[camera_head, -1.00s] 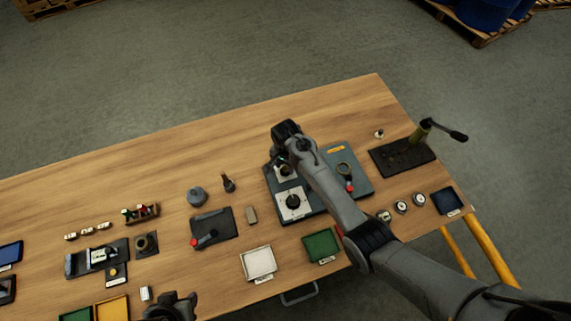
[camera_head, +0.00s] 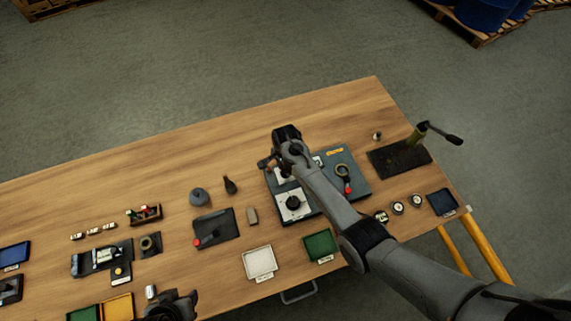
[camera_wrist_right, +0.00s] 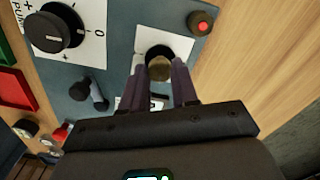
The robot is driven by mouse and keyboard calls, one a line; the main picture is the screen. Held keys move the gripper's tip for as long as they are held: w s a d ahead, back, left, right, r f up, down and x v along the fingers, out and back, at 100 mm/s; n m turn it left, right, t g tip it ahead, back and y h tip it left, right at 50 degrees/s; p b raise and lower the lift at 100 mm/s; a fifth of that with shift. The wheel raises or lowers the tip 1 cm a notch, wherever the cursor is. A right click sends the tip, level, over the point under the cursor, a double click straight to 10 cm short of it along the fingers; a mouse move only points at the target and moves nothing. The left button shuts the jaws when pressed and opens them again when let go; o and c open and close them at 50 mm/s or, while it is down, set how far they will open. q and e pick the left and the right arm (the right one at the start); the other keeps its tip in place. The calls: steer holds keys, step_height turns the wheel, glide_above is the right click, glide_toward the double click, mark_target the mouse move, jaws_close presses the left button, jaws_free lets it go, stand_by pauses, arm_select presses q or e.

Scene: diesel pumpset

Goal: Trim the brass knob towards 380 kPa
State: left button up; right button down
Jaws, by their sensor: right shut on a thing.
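The brass knob (camera_wrist_right: 160,68) sits on a white plate (camera_wrist_right: 172,38) on the blue-grey panel (camera_wrist_right: 125,40) in the right wrist view. My right gripper (camera_wrist_right: 160,75) is shut on it, one finger on each side. In the head view the knob is mostly hidden by my right gripper (camera_head: 270,164), over the panel's upper left part (camera_head: 325,206). No pressure reading is legible. My left gripper (camera_head: 172,305) is at the bottom edge of the head view, away from the panel; its fingers cannot be made out.
A black dial knob (camera_wrist_right: 55,30) on a marked white plate is beside the brass knob. A red button (camera_wrist_right: 200,22) and a black lever (camera_wrist_right: 88,92) are also on the panel. A white tray (camera_head: 258,275) and green tray (camera_head: 307,257) stand in front. The table's back is clear.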

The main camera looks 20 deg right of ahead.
steer(key=shift+r+m+p, duration=0.1)
steer(key=shift+m+p, duration=0.35)
steer(key=shift+m, duration=1.65)
steer(key=c, duration=0.9)
jaws_free()
steer(key=shift+o, duration=0.2)
step_height(320, 180, up, 11)
steer(key=p, duration=0.2)
steer(key=shift+f, duration=0.2)
